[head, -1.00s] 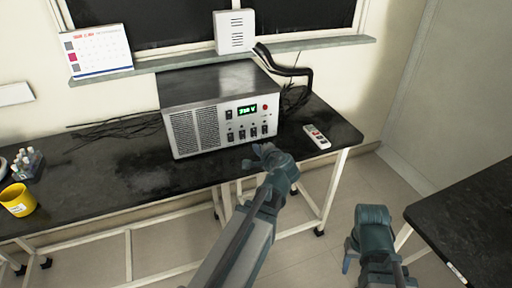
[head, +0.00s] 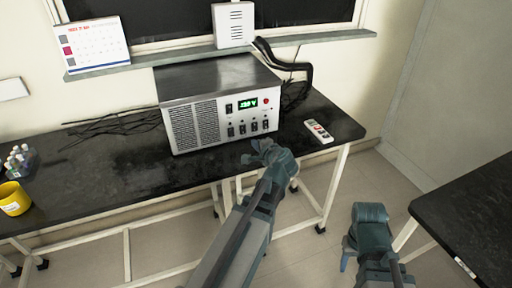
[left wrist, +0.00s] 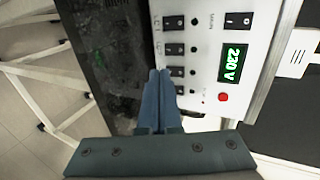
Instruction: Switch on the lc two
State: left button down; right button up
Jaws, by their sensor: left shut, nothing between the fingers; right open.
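A grey metal power unit (head: 210,112) stands on the black bench, with a lit green 230 V display (head: 248,104). A row of dark rocker switches (head: 242,129) runs along the lower right of its front. It also shows close up in the left wrist view (left wrist: 174,49), turned sideways. My left gripper (head: 256,147) is shut and empty in front of this row. In the left wrist view its fingertips (left wrist: 159,72) overlap the panel edge beside the third switch from the top; contact cannot be told. My right gripper (head: 347,262) is open, low at right, mostly hidden.
A main switch (left wrist: 238,20) and a red button (left wrist: 223,97) sit above the row. A white remote (head: 319,130) lies right of the unit. A yellow mug (head: 14,198) is at far left. Black cables (head: 292,75) run behind. Another black table (head: 470,220) is at right.

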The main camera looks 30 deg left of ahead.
aim_at(243, 133)
pick_arm(q)
jog(key=x, duration=0.3)
jog(key=b+x, duration=0.1)
jog(key=x, duration=0.2)
jog(key=b+x, duration=0.1)
jog(key=x, duration=0.2)
jog(key=shift+w+a+r, duration=0.15)
jog(key=shift+w+r, duration=0.15)
jog(key=shift+r, duration=0.05)
jog(key=shift+w+a, duration=0.3)
jog(key=shift+a, duration=0.15)
jog(key=shift+w+a+f+b, duration=0.2)
jog(key=shift+f+b, duration=0.05)
jog(key=shift+b, duration=0.2)
jog(key=shift+s+d+r, duration=0.1)
jog(key=shift+r, duration=0.15)
jog(key=shift+r+p, duration=0.75)
jog(key=shift+p, duration=0.25)
